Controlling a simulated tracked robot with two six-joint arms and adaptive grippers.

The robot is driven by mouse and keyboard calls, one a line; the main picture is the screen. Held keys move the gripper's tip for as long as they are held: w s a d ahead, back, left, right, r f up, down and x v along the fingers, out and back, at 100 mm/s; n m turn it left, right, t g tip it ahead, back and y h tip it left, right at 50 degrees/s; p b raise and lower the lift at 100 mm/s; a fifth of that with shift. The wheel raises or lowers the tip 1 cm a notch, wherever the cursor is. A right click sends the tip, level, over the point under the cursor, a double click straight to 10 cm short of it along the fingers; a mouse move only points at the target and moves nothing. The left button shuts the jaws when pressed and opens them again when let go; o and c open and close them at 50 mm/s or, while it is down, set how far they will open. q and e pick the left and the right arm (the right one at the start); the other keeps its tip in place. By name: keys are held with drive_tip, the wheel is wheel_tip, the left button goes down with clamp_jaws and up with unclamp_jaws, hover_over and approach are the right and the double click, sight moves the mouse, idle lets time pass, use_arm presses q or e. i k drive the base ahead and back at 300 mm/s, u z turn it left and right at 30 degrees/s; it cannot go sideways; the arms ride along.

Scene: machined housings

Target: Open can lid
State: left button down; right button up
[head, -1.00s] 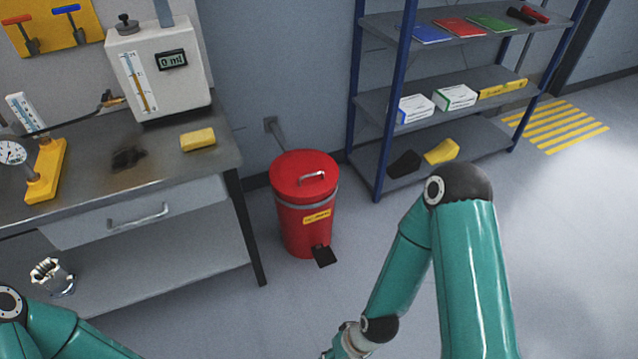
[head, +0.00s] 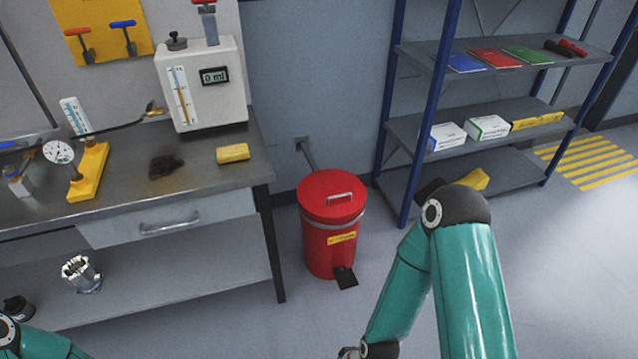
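A red can (head: 328,243) stands upright on the floor between the workbench and the shelf rack. Its red lid (head: 331,193) lies closed on top, with a metal handle in the middle. A black foot pedal (head: 346,277) sticks out at the base, and a yellow label is on the front. My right arm reaches down in front of the can, to its right; its gripper is below the picture edge. Only a small part of my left arm shows in the bottom left corner, and its gripper is out of view.
The metal workbench (head: 215,185) on the left carries a white tank (head: 203,95), a gauge on a yellow stand (head: 88,172) and a yellow sponge (head: 233,153). A blue-framed shelf rack (head: 395,128) stands right of the can. The floor in front of the can is clear.

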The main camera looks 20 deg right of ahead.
sight(324, 193)
drive_tip(key=u, duration=0.15)
drive_tip(key=i, duration=1.35)
drive_tip(key=z, duration=0.35)
